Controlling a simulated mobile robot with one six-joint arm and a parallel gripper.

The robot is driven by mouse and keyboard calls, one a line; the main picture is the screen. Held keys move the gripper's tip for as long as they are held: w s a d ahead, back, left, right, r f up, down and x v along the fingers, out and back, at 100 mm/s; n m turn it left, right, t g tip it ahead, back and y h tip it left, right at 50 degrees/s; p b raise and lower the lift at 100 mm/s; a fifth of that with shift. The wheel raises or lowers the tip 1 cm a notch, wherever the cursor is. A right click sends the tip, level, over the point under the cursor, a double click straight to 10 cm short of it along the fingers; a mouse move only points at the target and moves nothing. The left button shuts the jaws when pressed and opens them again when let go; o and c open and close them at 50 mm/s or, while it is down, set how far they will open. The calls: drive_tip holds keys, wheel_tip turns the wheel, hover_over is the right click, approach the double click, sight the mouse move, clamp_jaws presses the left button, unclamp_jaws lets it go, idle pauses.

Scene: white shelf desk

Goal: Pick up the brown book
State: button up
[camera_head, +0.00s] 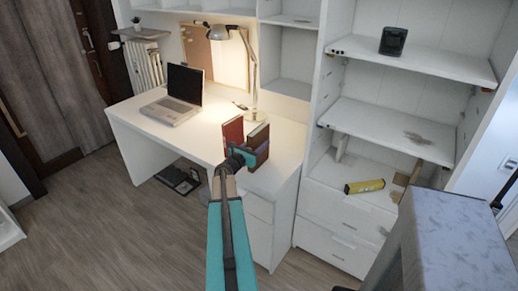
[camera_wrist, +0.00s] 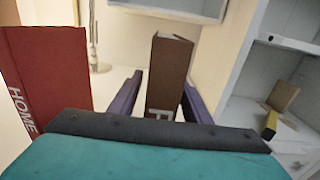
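The brown book (camera_head: 258,136) stands upright on the front right part of the white desk. It also shows in the wrist view (camera_wrist: 170,72), between my two fingers, with its lower part hidden by my gripper. My gripper (camera_head: 250,154) is open at the book's near side. In the wrist view, my gripper (camera_wrist: 158,103) shows a gap between the left finger and the book; the right finger is close beside the book, and I cannot tell if it touches.
A red book (camera_head: 232,132) stands just left of the brown one. The lamp (camera_head: 252,75) stands behind, and an open laptop (camera_head: 180,95) sits further left. At right, the shelf unit (camera_head: 385,120) holds a black speaker-like object (camera_head: 393,41) and a yellow item (camera_head: 364,186).

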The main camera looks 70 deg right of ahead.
clamp_jaws()
drive_tip(key=shift+r, duration=0.2)
